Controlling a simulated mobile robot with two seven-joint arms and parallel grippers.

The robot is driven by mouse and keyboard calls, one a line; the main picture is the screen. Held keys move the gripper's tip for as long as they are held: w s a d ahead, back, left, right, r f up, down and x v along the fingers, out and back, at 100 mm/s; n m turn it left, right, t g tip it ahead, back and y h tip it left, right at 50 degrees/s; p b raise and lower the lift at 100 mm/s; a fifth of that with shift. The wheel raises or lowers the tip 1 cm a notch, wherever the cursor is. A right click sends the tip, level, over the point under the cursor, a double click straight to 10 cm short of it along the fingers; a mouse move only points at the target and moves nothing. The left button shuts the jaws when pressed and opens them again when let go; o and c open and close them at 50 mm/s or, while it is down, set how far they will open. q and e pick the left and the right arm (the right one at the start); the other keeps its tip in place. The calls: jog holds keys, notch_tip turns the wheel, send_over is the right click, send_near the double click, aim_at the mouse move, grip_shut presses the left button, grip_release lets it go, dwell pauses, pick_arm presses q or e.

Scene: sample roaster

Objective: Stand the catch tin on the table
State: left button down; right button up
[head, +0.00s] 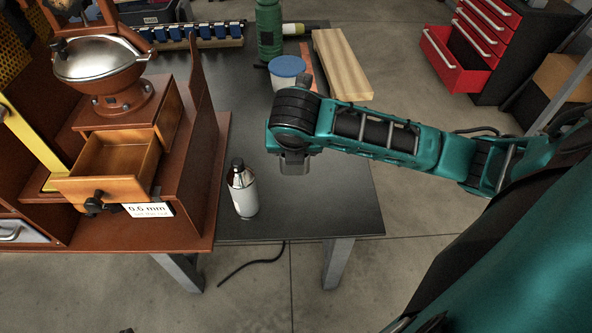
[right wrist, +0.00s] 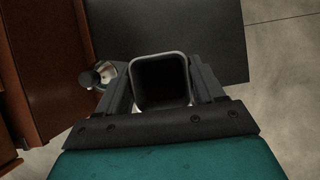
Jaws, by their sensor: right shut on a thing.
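The catch tin (right wrist: 162,108) is a dark, square, open-topped tin with a grey rim, seen from above in the right wrist view. My right gripper (right wrist: 160,84) is shut on it, with one finger along each side. In the head view, a grey part of the tin (head: 294,167) shows below my right wrist, over the dark table (head: 300,208). The tin looks upright. Its base is mostly hidden, and I cannot tell whether it touches the table. My left gripper is not in view.
A bottle with a black cap (head: 242,190) stands left of the tin, close to my left finger in the wrist view. The brown roaster stand with an open drawer (head: 117,160) is further left. A blue-lidded tub (head: 287,72) and wooden board (head: 341,64) lie behind. The front right tabletop is clear.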

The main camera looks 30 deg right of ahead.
jog(key=shift+d+f, duration=0.15)
jog(key=shift+n, duration=0.3)
notch_tip(320, 180, down, 16)
jog(key=b, duration=0.4)
notch_tip(320, 180, down, 4)
jog(key=shift+r+b, duration=0.1)
jog(key=shift+b, duration=0.45)
jog(key=o, duration=1.1)
jog(key=shift+c, duration=0.2)
jog(key=shift+r, duration=0.1)
